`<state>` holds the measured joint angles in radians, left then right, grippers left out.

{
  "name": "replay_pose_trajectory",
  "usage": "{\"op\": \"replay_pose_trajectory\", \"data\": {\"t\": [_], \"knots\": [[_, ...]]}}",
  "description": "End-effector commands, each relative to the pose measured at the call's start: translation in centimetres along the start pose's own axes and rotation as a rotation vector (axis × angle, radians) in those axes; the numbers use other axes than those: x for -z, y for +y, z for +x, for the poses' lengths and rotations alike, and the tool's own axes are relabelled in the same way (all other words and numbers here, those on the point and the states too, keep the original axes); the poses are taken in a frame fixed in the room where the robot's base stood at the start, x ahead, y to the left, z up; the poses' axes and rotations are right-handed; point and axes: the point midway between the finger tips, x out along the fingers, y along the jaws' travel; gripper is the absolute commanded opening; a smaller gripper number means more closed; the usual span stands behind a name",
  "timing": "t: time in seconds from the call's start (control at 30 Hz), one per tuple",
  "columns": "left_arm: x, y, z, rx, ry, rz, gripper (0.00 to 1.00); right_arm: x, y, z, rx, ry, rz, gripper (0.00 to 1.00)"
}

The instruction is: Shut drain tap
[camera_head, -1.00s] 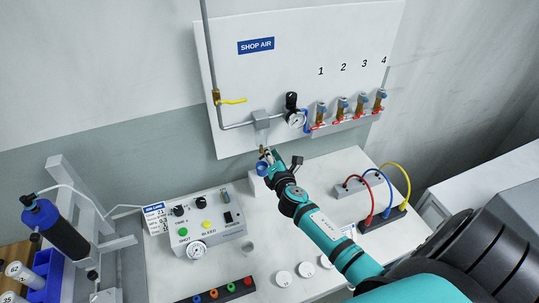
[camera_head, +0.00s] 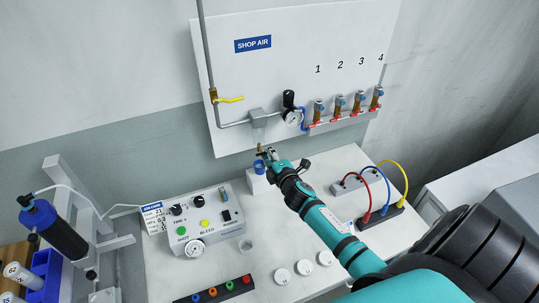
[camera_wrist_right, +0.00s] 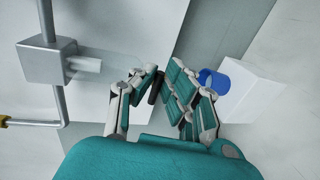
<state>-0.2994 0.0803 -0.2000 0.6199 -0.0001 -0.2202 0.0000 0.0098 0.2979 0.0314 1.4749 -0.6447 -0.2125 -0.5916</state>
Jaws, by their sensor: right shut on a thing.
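The drain tap (camera_head: 259,149) is a small brass fitting with a dark handle, hanging below the grey block (camera_head: 257,116) on the shop air panel. My right gripper (camera_head: 268,154) reaches up to it from the lower right and is shut on the tap's handle. In the right wrist view, a dark piece (camera_wrist_right: 156,88) shows between the fingers, and the grey block (camera_wrist_right: 50,60) is at upper left. The fingers hide part of the tap, so I cannot tell its exact angle. My left gripper is not in view.
A blue cup (camera_head: 259,167) on a white block stands just below the tap, close to my fingers. The gauge (camera_head: 293,118) and several red-handled valves are to the right. A yellow-handled valve (camera_head: 229,99) is at left. The control box (camera_head: 203,225) stands on the bench.

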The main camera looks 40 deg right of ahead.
Motion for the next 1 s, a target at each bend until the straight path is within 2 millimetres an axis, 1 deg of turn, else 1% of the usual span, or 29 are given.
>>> {"op": "replay_pose_trajectory", "data": {"t": [0.37, 0.4, 0.53, 0.57, 0.87, 0.97, 1.0], "knots": [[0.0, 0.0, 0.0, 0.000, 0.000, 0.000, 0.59, 0.0, -0.2, 0.0, 0.003, 0.000, 0.005, 0.00], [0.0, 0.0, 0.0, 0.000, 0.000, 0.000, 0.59, 0.0, -0.2, 0.0, 0.003, 0.000, 0.005, 0.14], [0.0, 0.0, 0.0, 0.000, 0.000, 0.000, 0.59, 0.0, -0.1, 0.0, 0.002, 0.000, 0.004, 0.31], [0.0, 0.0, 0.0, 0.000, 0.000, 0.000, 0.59, 0.0, -0.1, 0.0, 0.002, 0.000, 0.004, 0.32], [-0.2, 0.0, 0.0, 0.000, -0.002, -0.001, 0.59, 0.0, -0.1, -0.3, 0.002, 0.000, 0.003, 0.32], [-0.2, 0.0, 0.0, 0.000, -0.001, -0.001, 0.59, 0.0, -0.2, -1.4, 0.003, 0.000, 0.002, 0.32], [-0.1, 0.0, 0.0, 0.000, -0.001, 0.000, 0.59, 0.0, -0.2, -2.0, 0.003, 0.001, 0.002, 0.32]]}}
